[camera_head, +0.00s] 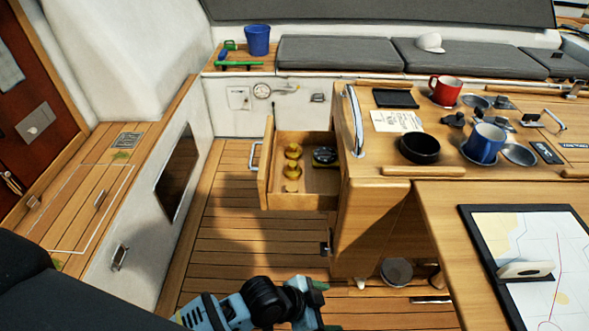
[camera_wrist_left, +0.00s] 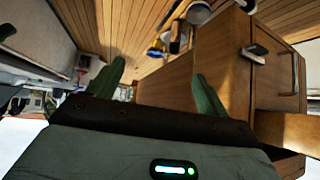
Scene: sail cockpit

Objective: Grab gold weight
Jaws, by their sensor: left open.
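Three gold weights show in the head view, in a row along the left side of an open drawer (camera_head: 325,201): a far one (camera_head: 293,151), a middle one (camera_head: 291,168) and a smaller near one (camera_head: 291,187). A dark round object (camera_head: 324,155) lies beside them in the drawer. My left gripper (camera_head: 318,304) is low at the bottom of the head view, nearer than the drawer and apart from it. In the left wrist view the gripper (camera_wrist_left: 160,88) has its green fingers spread with nothing between them. I cannot make out the weights there. My right gripper is not in view.
The wooden table (camera_head: 385,146) right of the drawer carries a red mug (camera_head: 445,90), a blue mug (camera_head: 484,143) and a black bowl (camera_head: 420,148). A chart (camera_head: 530,245) lies at the right. A metal pot (camera_head: 396,271) is under the table. The floor left of the drawer is clear.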

